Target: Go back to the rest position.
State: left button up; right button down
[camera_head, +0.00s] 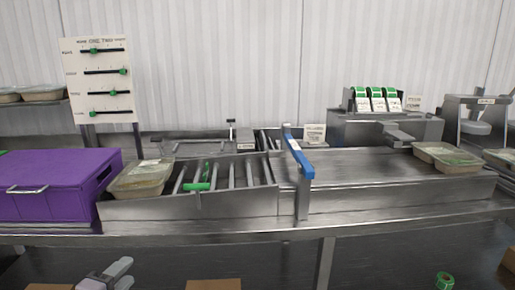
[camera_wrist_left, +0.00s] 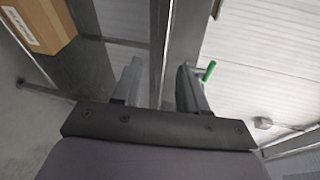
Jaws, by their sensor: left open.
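My left gripper (camera_head: 118,273) shows at the bottom left of the head view, low in front of the steel counter (camera_head: 265,230) and below its front edge. In the left wrist view its two grey fingers stand apart with nothing between them (camera_wrist_left: 160,80), so it is open and empty. My right gripper is in neither view.
A purple bin (camera_head: 60,185) and a lidded tray (camera_head: 140,178) stand at the counter's left, beside a roller section with a green piece (camera_head: 196,186). A blue-topped post (camera_head: 300,160) rises mid-counter. More trays (camera_head: 446,157) sit right. Cardboard boxes (camera_head: 213,285) lie below; one shows in the wrist view (camera_wrist_left: 38,22).

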pick_arm(q)
jog(key=s+d+f+n+g, duration=0.2)
jog(key=s+d+f+n, duration=0.3)
jog(key=s+f+n, duration=0.4)
jog(key=s+d+f+n+g, duration=0.3)
jog(key=s+d+f+n, duration=0.2)
jog(key=s+f+n, duration=0.4)
jog(key=s+f, duration=0.1)
jog(key=s, duration=0.4)
jog(key=shift+d+f, duration=0.35)
jog(key=shift+f, duration=0.05)
dwell(1.1)
